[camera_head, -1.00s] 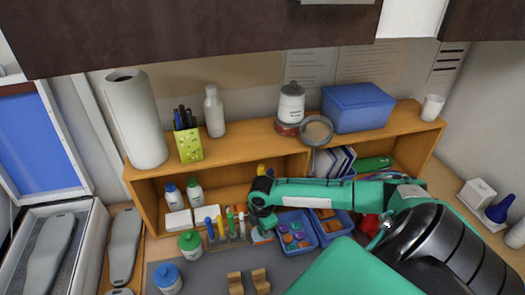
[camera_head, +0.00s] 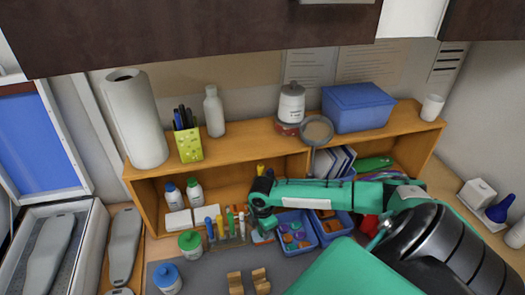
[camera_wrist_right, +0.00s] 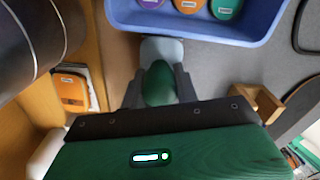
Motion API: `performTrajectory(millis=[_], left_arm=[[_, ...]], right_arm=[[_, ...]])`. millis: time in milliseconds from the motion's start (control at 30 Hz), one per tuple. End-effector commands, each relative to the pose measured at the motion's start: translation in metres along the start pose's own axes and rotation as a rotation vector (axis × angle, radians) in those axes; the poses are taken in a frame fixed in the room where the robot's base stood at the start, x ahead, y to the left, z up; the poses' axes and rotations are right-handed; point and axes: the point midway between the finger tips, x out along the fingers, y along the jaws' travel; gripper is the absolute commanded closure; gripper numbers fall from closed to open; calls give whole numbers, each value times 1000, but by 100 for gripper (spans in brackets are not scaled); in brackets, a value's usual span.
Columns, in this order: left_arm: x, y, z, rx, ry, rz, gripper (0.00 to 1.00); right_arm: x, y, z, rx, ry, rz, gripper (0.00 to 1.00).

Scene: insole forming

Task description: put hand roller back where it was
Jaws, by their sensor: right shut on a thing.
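My right gripper (camera_head: 263,228) reaches in from the right, low in front of the shelf unit, beside the blue bins. In the right wrist view its two dark fingers (camera_wrist_right: 158,92) are shut on the hand roller (camera_wrist_right: 159,84), a rounded green grip with a pale grey-blue part beyond it. The fingers hide the sides of the grip. In the head view the gripper hides most of the roller. I cannot tell whether the roller touches the surface below. My left gripper is not in view.
Blue bins (camera_head: 317,243) stand right of the gripper; one bin's wall also shows in the wrist view (camera_wrist_right: 240,36). A rack of coloured tools (camera_head: 226,241) is close on its left. Two wooden rests (camera_head: 235,284) stand in front on the grey mat (camera_head: 205,270). The wooden shelf (camera_head: 245,143) rises behind.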

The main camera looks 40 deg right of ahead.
Motion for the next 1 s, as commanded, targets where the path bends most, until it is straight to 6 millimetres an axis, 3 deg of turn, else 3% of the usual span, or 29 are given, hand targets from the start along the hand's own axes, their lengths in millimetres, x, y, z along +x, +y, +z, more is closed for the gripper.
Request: performTrajectory(millis=[233,267,367,567,700,1000], left_arm=[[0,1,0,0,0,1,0],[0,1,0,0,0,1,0],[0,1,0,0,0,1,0],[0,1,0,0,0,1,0],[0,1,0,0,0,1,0],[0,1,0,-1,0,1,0]], right_arm=[[0,0,0,0,1,1,88],[0,0,0,0,1,1,63],[0,0,0,0,1,1,44],[0,0,0,0,0,0,44],[1,0,0,0,0,-1,18],[0,0,0,0,0,0,18]])
